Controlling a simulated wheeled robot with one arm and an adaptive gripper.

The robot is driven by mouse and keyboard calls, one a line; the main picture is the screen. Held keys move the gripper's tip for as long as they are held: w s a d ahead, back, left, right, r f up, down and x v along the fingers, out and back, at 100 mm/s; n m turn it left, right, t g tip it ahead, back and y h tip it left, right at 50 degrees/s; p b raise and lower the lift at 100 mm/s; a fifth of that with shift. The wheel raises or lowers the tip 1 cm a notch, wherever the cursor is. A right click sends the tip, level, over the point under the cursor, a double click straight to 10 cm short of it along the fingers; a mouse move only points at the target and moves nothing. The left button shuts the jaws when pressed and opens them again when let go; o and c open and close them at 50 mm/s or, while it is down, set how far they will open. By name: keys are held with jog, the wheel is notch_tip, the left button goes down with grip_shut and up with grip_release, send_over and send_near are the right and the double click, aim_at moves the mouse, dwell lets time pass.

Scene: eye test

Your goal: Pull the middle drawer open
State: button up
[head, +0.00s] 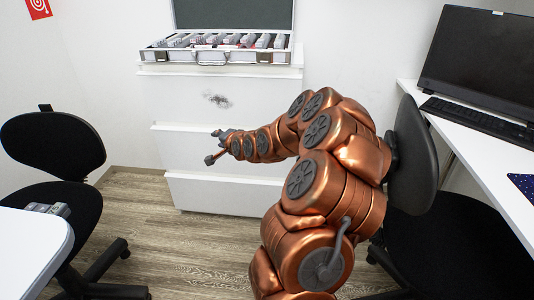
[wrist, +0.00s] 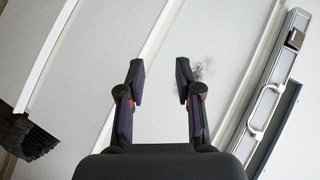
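The white drawer cabinet has stacked fronts with ledge-like top edges. The middle drawer (head: 178,151) appears closed in the head view, partly hidden by my arm. In the wrist view the cabinet looks tilted, and the middle drawer (wrist: 100,55) is the panel left of centre. My gripper (head: 212,147) is in front of the middle drawer in the head view. In the wrist view my gripper (wrist: 161,80) is open, with nothing between its fingers. Its left finger overlaps the middle drawer's top ledge and its right finger overlaps the upper front. I cannot tell whether either touches.
An open silver case (head: 212,57) stands on the cabinet; it also shows in the wrist view (wrist: 264,107). A dark smudge (head: 217,99) marks the upper front. Black chairs (head: 55,145) (head: 455,240) stand at both sides. A desk (head: 480,160) is at right. Wooden floor (head: 160,235) is clear before the cabinet.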

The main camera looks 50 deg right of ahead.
jog(key=s+d+f+m+t+h+b, duration=0.1)
jog(key=s+d+f+m+h+b, duration=0.15)
jog(key=d, duration=0.35)
jog(key=s+d+f+m+h+b, duration=0.2)
jog(key=d+f+m+b, duration=0.15)
jog(key=d, duration=0.35)
jog(key=s+d+f+m+t+h+b, duration=0.1)
jog(key=s+d+f+m+h+b, duration=0.1)
jog(key=s+d+f, duration=0.3)
jog(key=b+x, duration=0.2)
jog(key=x, duration=0.8)
jog(key=shift+w+r, duration=0.3)
jog(key=shift+r, duration=0.15)
jog(key=shift+a, duration=0.15)
jog(key=shift+c, duration=0.4)
grip_shut()
